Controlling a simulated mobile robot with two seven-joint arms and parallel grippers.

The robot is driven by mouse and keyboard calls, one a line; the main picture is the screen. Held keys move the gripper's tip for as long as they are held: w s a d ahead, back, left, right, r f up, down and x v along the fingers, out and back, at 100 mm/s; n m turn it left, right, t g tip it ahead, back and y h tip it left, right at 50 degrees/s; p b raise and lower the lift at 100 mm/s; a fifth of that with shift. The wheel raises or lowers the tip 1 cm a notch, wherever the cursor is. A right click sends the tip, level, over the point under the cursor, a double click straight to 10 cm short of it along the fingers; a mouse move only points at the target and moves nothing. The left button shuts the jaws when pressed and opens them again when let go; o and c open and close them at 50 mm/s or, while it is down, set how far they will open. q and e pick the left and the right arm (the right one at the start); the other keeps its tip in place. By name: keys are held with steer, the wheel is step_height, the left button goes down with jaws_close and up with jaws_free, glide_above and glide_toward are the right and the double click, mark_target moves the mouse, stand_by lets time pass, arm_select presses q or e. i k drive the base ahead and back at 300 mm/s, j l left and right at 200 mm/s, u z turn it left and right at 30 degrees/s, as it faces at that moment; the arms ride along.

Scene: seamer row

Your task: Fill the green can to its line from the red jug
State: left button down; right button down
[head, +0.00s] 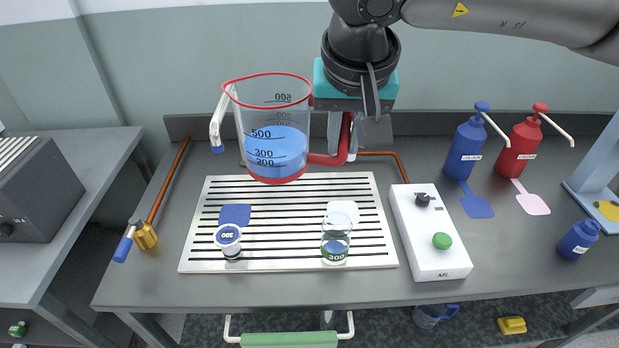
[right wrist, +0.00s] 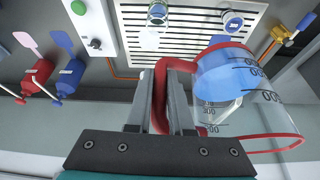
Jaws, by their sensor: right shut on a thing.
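The red jug (head: 272,128) is clear with a red rim, base and handle, and holds blue liquid reaching about its 500 mark. My right gripper (head: 352,135) is shut on its handle and holds it upright above the back of the slatted tray. In the right wrist view the fingers (right wrist: 163,110) close around the red handle (right wrist: 160,85). The green can (head: 336,240), clear with a green label, stands on the tray's front right, apart from the jug; it also shows in the right wrist view (right wrist: 157,12). Its fill level is unclear. My left gripper is not visible.
The slatted tray (head: 190,262) also carries a blue-marked can (head: 229,240). A white box (head: 430,265) with a green button stands right of it. Blue (head: 466,150) and red (head: 520,150) pump bottles stand back right. A brass valve (head: 145,236) is at left.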

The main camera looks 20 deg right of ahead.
mark_target(337, 227)
steer(key=u, duration=0.8)
steer(key=k+l+u, duration=0.15)
steer(key=l, duration=0.15)
steer(key=k+l+u, duration=0.1)
steer(key=l, duration=0.2)
steer(key=k+l+u, duration=0.15)
steer(key=l, duration=0.45)
steer(key=i, duration=0.3)
